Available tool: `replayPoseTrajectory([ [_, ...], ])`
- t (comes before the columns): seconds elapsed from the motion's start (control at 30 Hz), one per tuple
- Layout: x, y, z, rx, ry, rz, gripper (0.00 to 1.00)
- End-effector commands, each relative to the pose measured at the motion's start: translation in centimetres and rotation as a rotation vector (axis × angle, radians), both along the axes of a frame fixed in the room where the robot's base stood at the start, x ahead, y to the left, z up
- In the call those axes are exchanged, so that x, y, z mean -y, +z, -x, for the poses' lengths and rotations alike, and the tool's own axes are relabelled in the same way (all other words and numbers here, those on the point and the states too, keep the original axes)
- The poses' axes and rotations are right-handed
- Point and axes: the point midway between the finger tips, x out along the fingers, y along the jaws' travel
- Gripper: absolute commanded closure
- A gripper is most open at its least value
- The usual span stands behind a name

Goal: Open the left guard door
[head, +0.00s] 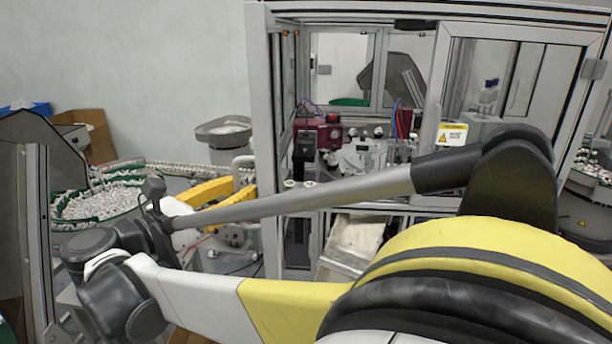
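The guarded cell has a light metal frame (259,120). On its left side, a pale loop handle (238,168) stands out from the front left post. My gripper (244,185) has two yellow fingers that point right, with their tips at the lower part of this handle. The fingers are spread, with a gap between them. I cannot tell whether they touch or grip the handle. The left guard door's panel is hard to make out, and I cannot tell how far it stands open. My own arm hides the lower front of the cell.
A glazed panel with a yellow warning label (452,135) closes the cell's right front. A green-rimmed bowl of white caps (100,204) and a cardboard box (98,140) stand at the left. A grey feeder bowl (222,133) stands behind my gripper.

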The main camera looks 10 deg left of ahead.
Motion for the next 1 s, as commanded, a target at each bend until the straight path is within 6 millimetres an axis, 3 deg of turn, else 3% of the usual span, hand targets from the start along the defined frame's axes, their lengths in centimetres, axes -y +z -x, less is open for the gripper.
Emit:
replayPoseTrajectory([
  [0.33, -0.7, 0.0, 1.0, 0.001, 0.002, 0.001, 0.68],
  [0.73, -5.0, 0.0, 8.2, 0.001, 0.003, 0.001, 0.68],
  [1.0, -6.2, 0.0, 10.3, 0.001, 0.001, 0.001, 0.68],
])
